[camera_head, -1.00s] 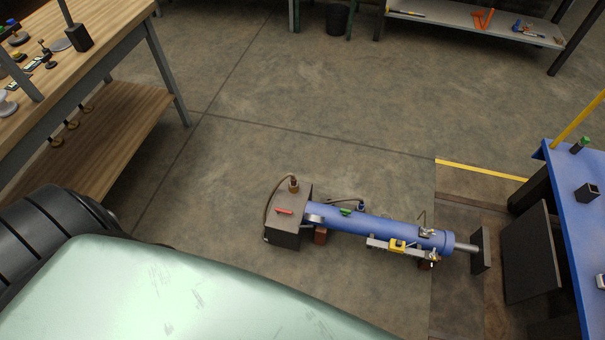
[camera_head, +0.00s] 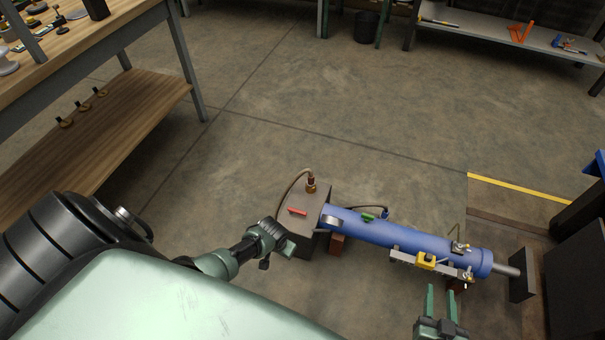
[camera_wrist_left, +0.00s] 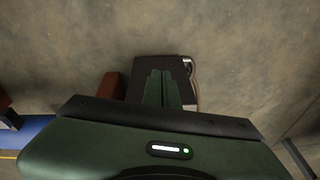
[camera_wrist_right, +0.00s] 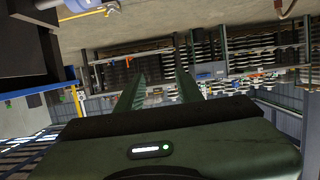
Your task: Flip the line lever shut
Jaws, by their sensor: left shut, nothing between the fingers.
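A blue cylinder (camera_head: 400,233) lies on the floor, joined to a dark box (camera_head: 318,208) at its left end. A red handle (camera_head: 297,211) lies on the box top and a green handle (camera_head: 368,217) sits on the cylinder; I cannot tell which is the line lever. My left gripper (camera_head: 285,246) is at the box's near left side, shut and empty; its fingers (camera_wrist_left: 163,88) overlap the dark box (camera_wrist_left: 178,66) in the left wrist view. My right gripper (camera_head: 443,300) is open and empty, on the near side of the cylinder's right part; its parted fingers show in the right wrist view (camera_wrist_right: 157,88).
A hose with a brass fitting (camera_head: 311,187) rises from the box. A yellow block (camera_head: 426,262) sits on a rail along the cylinder. A rod (camera_head: 507,270) reaches a dark plate (camera_head: 522,275) at right. A wooden bench (camera_head: 100,125) stands at left.

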